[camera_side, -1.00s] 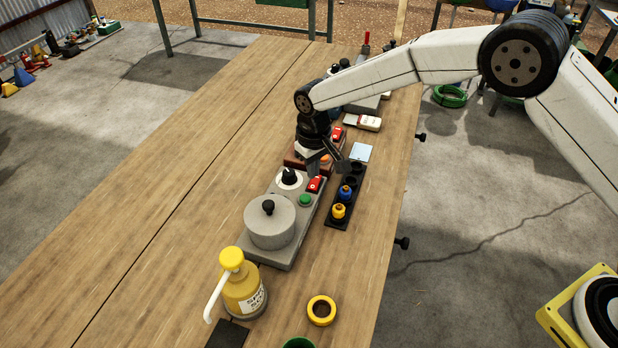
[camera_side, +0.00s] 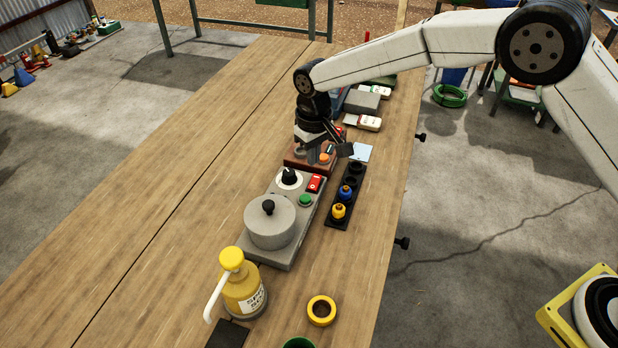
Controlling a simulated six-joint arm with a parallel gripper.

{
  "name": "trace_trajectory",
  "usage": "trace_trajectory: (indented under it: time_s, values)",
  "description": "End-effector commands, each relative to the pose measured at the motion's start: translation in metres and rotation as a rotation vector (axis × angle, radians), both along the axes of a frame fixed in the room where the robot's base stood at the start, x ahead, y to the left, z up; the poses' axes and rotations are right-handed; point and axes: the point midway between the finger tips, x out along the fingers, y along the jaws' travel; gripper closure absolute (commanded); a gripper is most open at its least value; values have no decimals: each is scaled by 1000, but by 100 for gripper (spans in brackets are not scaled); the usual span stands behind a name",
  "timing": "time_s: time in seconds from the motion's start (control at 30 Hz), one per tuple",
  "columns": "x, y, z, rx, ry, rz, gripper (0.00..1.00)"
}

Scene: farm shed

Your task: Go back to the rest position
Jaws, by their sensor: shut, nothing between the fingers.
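My gripper (camera_side: 345,156) hangs over the middle of the wooden table (camera_side: 180,190). It is shut and empty, with its fingers pointing down and to the right. It is above and beside a reddish-brown block (camera_side: 297,157) with an orange knob (camera_side: 325,158), and my wrist hides part of that block. I cannot tell whether the fingers touch anything there.
In front stands a grey hotplate device (camera_side: 281,256) with a pot (camera_side: 269,222), red switch (camera_side: 315,183) and green button (camera_side: 305,200). A black rack (camera_side: 333,223) holds yellow and blue pieces. A yellow pump bottle (camera_side: 243,290) and yellow ring (camera_side: 321,310) stand nearer. The table's left is clear.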

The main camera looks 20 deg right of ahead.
Motion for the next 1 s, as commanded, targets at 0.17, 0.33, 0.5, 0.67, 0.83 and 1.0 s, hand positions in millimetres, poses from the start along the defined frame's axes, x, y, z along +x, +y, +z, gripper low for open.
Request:
trace_trajectory:
  time_s: [0.17,0.33,0.5,0.67,0.83,1.0]
  values:
    - [0,-2,1,0,-1,-2,100]
    - [-4,-13,6,4,-11,-13,100]
    - [-14,-38,17,11,-30,-37,100]
    - [-32,-69,28,19,-56,-68,100]
    - [-57,-102,38,25,-83,-100,100]
    - [-87,-132,45,30,-112,-133,100]
